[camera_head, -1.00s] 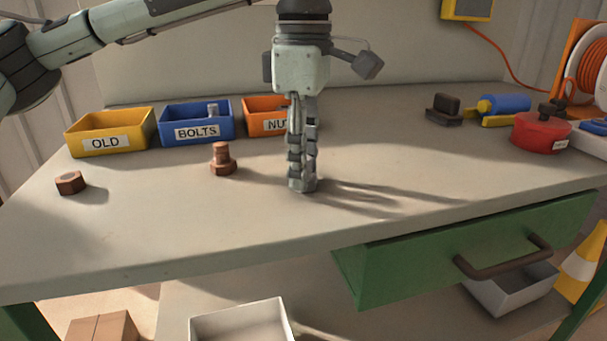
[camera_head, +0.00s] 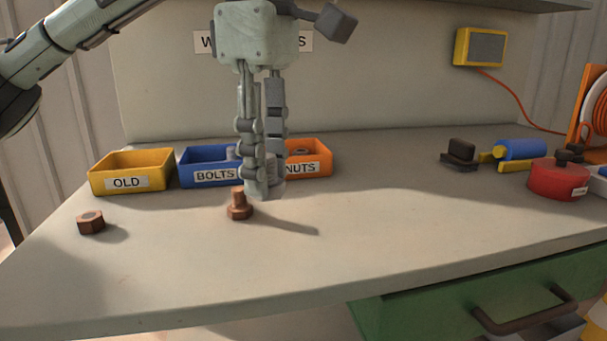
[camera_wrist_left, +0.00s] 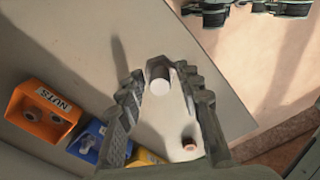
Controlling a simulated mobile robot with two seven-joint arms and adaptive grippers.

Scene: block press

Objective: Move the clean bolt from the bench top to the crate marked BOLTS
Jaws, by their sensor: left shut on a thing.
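My left gripper (camera_head: 264,190) is shut on the clean grey bolt (camera_head: 278,188) and holds it above the bench top. In the left wrist view the bolt's pale round end (camera_wrist_left: 160,84) shows between the fingertips (camera_wrist_left: 165,78). The fingers cover much of the bolt in the head view. The blue crate marked BOLTS (camera_head: 190,178) stands behind and left of the gripper, its right part hidden by the fingers. A grey piece shows inside it. My right gripper is not in view.
A rusty bolt (camera_head: 239,207) stands on the bench just left of my fingertips. A rusty nut (camera_head: 91,223) lies farther left. The yellow OLD crate (camera_head: 100,184) and orange NUTS crate (camera_head: 318,155) flank the blue one. A red tin (camera_head: 556,180) is far right. The bench middle is clear.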

